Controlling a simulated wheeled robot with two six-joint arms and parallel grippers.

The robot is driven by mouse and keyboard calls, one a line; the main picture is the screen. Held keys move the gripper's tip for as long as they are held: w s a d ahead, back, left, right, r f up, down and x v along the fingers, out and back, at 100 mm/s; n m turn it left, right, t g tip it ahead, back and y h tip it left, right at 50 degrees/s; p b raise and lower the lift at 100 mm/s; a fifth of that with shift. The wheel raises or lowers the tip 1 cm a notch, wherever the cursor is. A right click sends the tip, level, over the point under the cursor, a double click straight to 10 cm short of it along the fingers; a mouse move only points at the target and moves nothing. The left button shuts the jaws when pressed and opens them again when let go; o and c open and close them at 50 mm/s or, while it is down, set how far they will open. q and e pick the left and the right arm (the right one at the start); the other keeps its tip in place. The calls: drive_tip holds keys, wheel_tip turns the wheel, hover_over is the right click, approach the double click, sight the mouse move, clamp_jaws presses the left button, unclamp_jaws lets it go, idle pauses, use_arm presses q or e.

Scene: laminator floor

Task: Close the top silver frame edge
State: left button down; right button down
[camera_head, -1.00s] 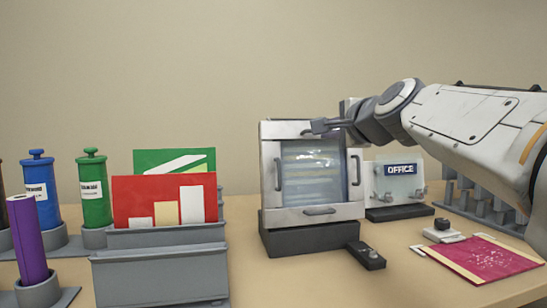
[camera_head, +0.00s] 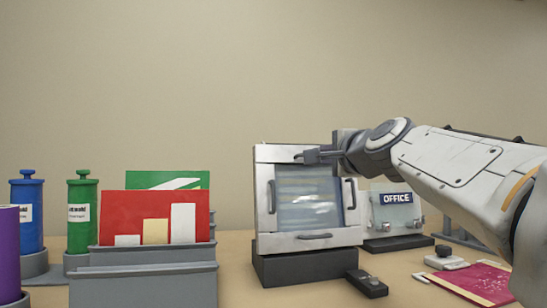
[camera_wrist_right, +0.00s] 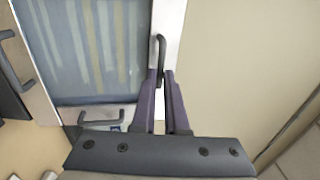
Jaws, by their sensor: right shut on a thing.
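The silver-framed display (camera_head: 309,237) stands upright on a dark base (camera_head: 308,268) in the head view, with a bluish striped panel (camera_head: 309,198) inside it. Its top silver edge (camera_head: 277,153) carries a dark handle (camera_wrist_right: 157,48), seen up close in the right wrist view. My right gripper (camera_head: 308,156) reaches in from the right at this top edge. In the right wrist view, the fingers of my right gripper (camera_wrist_right: 161,83) are shut on the handle. The side and bottom edges have handles too. My left gripper is not in view.
An OFFICE sign holder (camera_head: 395,215) stands just right of the frame. A small dark block (camera_head: 367,284) lies in front. A rack with red and green cards (camera_head: 145,280) and several canisters stand left. A pink sheet (camera_head: 475,284) lies at the right.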

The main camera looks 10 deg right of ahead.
drive_tip(key=c, duration=0.9)
unclamp_jaws()
drive_tip(key=shift+f, duration=0.1)
drive_tip(key=shift+c, duration=0.2)
drive_tip(key=s+b, duration=0.9)
drive_tip(key=s, duration=0.1)
drive_tip(key=shift+s+d, duration=0.2)
